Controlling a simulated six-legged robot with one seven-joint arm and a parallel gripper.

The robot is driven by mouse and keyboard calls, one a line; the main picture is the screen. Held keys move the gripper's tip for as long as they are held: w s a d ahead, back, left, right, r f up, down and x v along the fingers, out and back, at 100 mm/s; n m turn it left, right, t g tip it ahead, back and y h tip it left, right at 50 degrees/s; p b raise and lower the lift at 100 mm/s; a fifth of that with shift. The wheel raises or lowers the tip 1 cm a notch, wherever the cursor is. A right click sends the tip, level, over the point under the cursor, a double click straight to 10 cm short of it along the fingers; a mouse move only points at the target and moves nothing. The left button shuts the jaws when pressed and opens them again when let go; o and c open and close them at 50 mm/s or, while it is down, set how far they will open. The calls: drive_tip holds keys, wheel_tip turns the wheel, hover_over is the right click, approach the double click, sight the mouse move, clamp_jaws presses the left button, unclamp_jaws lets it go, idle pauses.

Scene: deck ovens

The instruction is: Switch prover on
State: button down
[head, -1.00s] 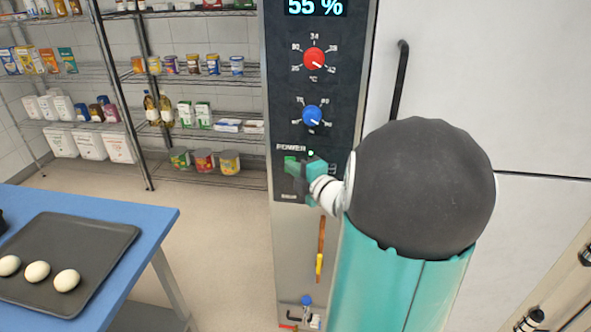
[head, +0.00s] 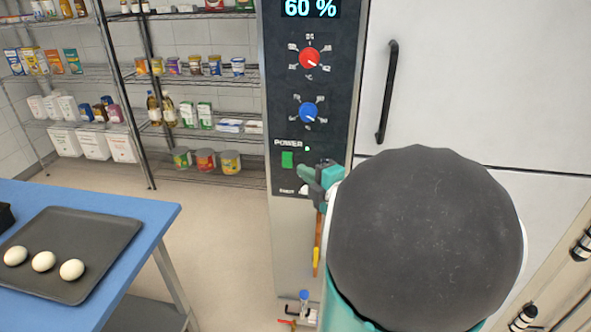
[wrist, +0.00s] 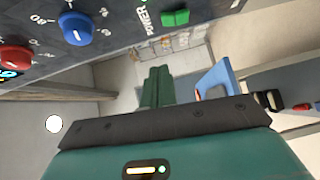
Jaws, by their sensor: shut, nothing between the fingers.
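The prover's dark control panel (head: 345,85) stands upright in the head view. Its green power switch (head: 287,159) sits under the POWER label, with a small lit green light (head: 307,149) above it to the right. The blue display (head: 310,8) reads 60 %. The green switch also shows in the wrist view (wrist: 175,17) at the top. My gripper (head: 304,173) is just right of and below the switch, apart from it in the picture. Its fingers (wrist: 156,87) are shut together in the wrist view, with nothing between them. My gripper and arm hide part of the lower panel.
A red knob (head: 310,58) and a blue knob (head: 308,112) stick out above the switch. A black door handle (head: 387,92) is right of the panel. A blue table (head: 160,215) with a tray (head: 105,230) of pale dough pieces is at the left. Floor between is clear.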

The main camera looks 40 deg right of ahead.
drive_tip(key=shift+s+a+r, duration=0.1)
drive_tip(key=shift+s+r, duration=0.05)
drive_tip(key=shift+s, duration=0.45)
drive_tip(key=shift+s+r, duration=0.1)
drive_tip(key=shift+s, duration=0.5)
drive_tip(key=shift+w, duration=0.1)
drive_tip(key=s+a+m+g, duration=0.2)
drive_tip(key=a+m+g, duration=0.2)
drive_tip(key=a, duration=0.6)
drive_tip(key=s+a+f+m+g+y, duration=0.1)
drive_tip(key=s+a+m+g, duration=0.2)
drive_tip(key=a+m, duration=0.3)
drive_tip(key=s+a+m+g+y, duration=0.1)
drive_tip(key=s+a+m+g, duration=0.2)
drive_tip(key=a, duration=1.2)
drive_tip(key=m+g, duration=0.1)
drive_tip(key=m, duration=0.2)
drive_tip(key=shift+s+f+g, duration=0.25)
drive_tip(key=shift+f+g, duration=0.05)
drive_tip(key=shift+f, duration=0.05)
